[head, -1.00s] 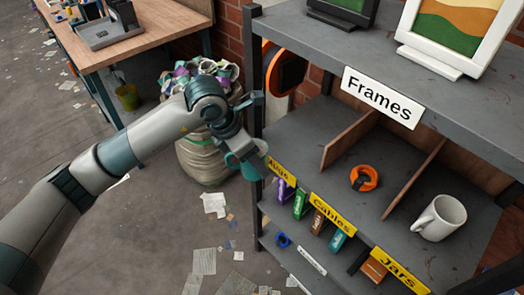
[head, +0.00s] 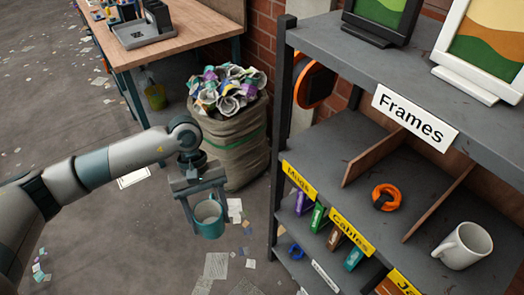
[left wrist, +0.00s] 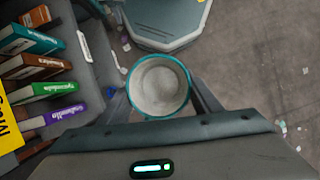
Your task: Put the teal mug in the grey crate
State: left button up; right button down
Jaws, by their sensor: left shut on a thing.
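The teal mug (head: 209,222) hangs upright between the fingers of my left gripper (head: 207,210), over open floor to the left of the shelf. My left gripper is shut on it. In the left wrist view the teal mug (left wrist: 159,83) shows its teal rim and pale, empty inside, between the two fingers. My right gripper is not in view. I see no grey crate in either view.
A shelf (head: 345,205) with label strips stands at right. It holds a white mug (head: 462,246), an orange ring (head: 387,197), several books and picture frames. A paper-filled sack (head: 232,140) and a wooden workbench (head: 170,40) stand behind. Papers litter the floor.

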pick_arm(q)
jog(key=s+a+m, duration=0.1)
jog(key=s+a+f+m+y, duration=0.1)
jog(key=a+m, duration=0.1)
jog(key=s+a+m+y, duration=0.1)
jog(key=s+a+m, duration=0.1)
jog(key=shift+a+f, duration=0.1)
jog(key=shift+f, duration=0.05)
jog(key=shift+s, duration=0.1)
